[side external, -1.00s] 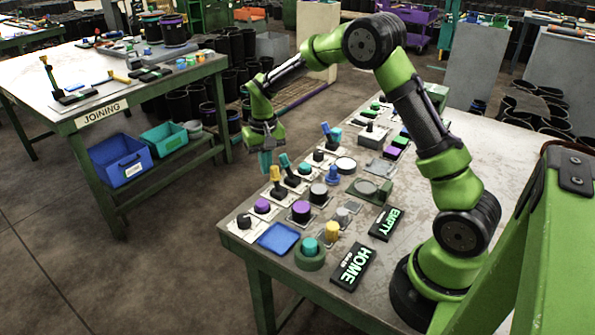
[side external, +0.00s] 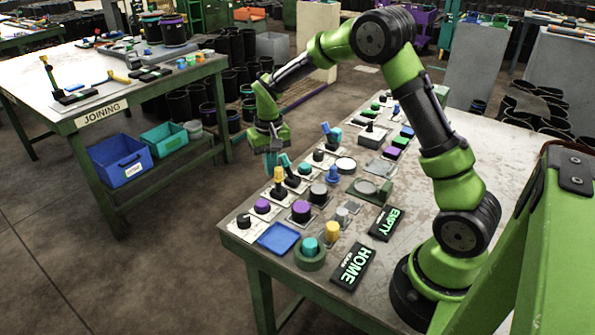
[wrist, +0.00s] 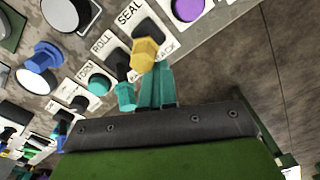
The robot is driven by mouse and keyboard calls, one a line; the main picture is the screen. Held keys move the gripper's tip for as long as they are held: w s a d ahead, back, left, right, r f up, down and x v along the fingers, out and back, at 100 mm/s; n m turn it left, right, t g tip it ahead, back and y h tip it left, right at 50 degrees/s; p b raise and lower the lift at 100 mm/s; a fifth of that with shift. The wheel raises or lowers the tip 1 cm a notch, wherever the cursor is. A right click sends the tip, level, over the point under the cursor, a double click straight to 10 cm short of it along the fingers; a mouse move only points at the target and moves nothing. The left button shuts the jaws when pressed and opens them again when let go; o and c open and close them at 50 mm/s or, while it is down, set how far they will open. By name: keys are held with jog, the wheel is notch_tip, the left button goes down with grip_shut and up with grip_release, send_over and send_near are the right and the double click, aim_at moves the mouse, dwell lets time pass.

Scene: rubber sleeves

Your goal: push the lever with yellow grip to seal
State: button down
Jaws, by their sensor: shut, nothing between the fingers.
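The lever with the yellow grip (side external: 278,175) stands near the table's far left edge in the side view. In the wrist view its yellow grip (wrist: 145,53) is beside a plate labelled SEAL. My gripper (side external: 270,165) is low, just behind the yellow grip, with its teal fingers pointing down. In the wrist view the shut, empty fingertips (wrist: 160,68) appear right against the yellow grip; I cannot tell whether they touch. The lever's base is partly hidden.
A teal-gripped lever (wrist: 126,96), by the ROLL label, stands close beside my fingers. A purple button (wrist: 187,9) lies beyond the yellow grip. Several buttons and a blue tray (side external: 279,238) crowd the table. Open floor lies past the table's edge.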

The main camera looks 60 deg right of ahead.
jog(key=shift+s+a+f, duration=0.1)
jog(key=shift+s+f, duration=0.2)
jog(key=shift+f, duration=0.25)
jog(key=shift+w, duration=0.4)
jog(key=shift+r, duration=0.15)
notch_tip(320, 180, up, 8)
jog(key=shift+w, duration=0.2)
dwell(0.7)
jog(key=s+a+r+n+t+y, duration=0.1)
jog(key=s+a+r+t, duration=0.2)
jog(key=s, duration=0.8)
jog(key=s+a+r+n+t+y, duration=0.1)
jog(key=s+a+r+t, duration=0.3)
jog(key=s+a+r, duration=0.3)
jog(key=s, duration=0.4)
jog(key=shift+s+a+r, duration=0.25)
jog(key=shift+s+r, duration=0.05)
jog(key=shift+s, duration=0.1)
